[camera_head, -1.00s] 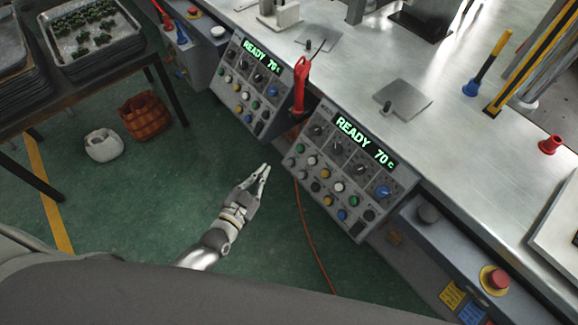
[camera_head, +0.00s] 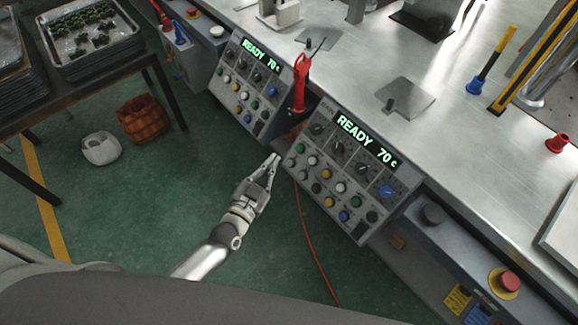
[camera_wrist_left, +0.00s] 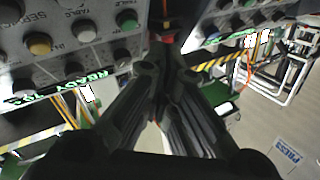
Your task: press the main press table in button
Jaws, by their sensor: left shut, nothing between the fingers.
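Two grey control panels with green "READY 70c" displays hang on the front of the steel bench. The right panel (camera_head: 327,147) carries rows of coloured buttons and dark knobs. My left gripper (camera_head: 274,158) is shut and empty, just left of this panel's left edge, apart from its buttons. In the left wrist view the closed fingers (camera_wrist_left: 158,80) point at the gap between the panels. There, one panel (camera_wrist_left: 60,75) shows a yellow, a white and a green button (camera_wrist_left: 126,20) in a row with partly legible labels. I cannot tell which button is table in. My right gripper is not in view.
A red-handled tool (camera_head: 300,82) stands between the two panels, and an orange cable (camera_head: 312,240) runs down to the floor. A red emergency button (camera_head: 509,281) sits at the lower right. A basket (camera_head: 144,119) and a white container (camera_head: 101,148) stand on the green floor.

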